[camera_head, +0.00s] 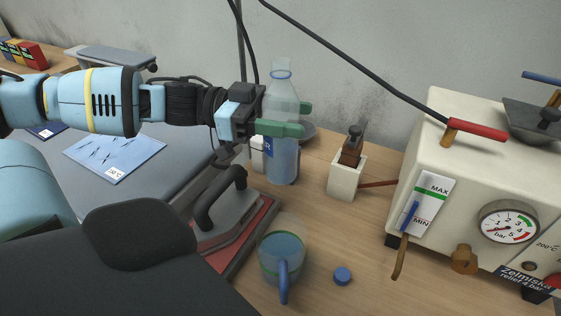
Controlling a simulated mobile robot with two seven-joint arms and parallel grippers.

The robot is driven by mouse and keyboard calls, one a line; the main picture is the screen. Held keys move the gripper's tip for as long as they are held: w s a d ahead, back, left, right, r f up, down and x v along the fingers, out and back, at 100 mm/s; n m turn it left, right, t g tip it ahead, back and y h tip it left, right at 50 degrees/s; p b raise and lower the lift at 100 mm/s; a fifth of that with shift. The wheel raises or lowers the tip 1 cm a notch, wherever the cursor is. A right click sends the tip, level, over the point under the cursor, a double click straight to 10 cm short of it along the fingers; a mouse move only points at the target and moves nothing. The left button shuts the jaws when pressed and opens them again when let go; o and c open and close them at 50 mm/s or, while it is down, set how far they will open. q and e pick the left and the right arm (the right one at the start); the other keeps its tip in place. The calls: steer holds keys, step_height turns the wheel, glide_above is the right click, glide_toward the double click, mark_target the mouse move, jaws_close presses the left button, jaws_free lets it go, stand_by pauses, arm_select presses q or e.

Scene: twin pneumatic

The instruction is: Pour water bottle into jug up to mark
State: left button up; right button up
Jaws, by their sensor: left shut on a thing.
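A clear water bottle (283,160) with a blue label stands upright at the back of the wooden table, with its neck uncapped. My left gripper (285,119) is shut on the bottle, its green fingers around the upper body. Whether the bottle touches the table is hard to tell. A jug (283,262) with a blue handle stands in front, below the bottle in the view, and holds bluish content. A blue cap (342,276) lies to the right of the jug. My right gripper is not in view.
An iron (226,213) rests on a red-edged pad left of the jug. A cream boiler (445,170) with a gauge and MAX/MIN strip fills the right. A small white box (346,178) stands behind. An ironing board (180,150) lies left.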

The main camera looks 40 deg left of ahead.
mark_target(291, 90)
arm_select(q)
steer(key=shift+r+p, duration=0.75)
steer(key=shift+r, duration=1.7)
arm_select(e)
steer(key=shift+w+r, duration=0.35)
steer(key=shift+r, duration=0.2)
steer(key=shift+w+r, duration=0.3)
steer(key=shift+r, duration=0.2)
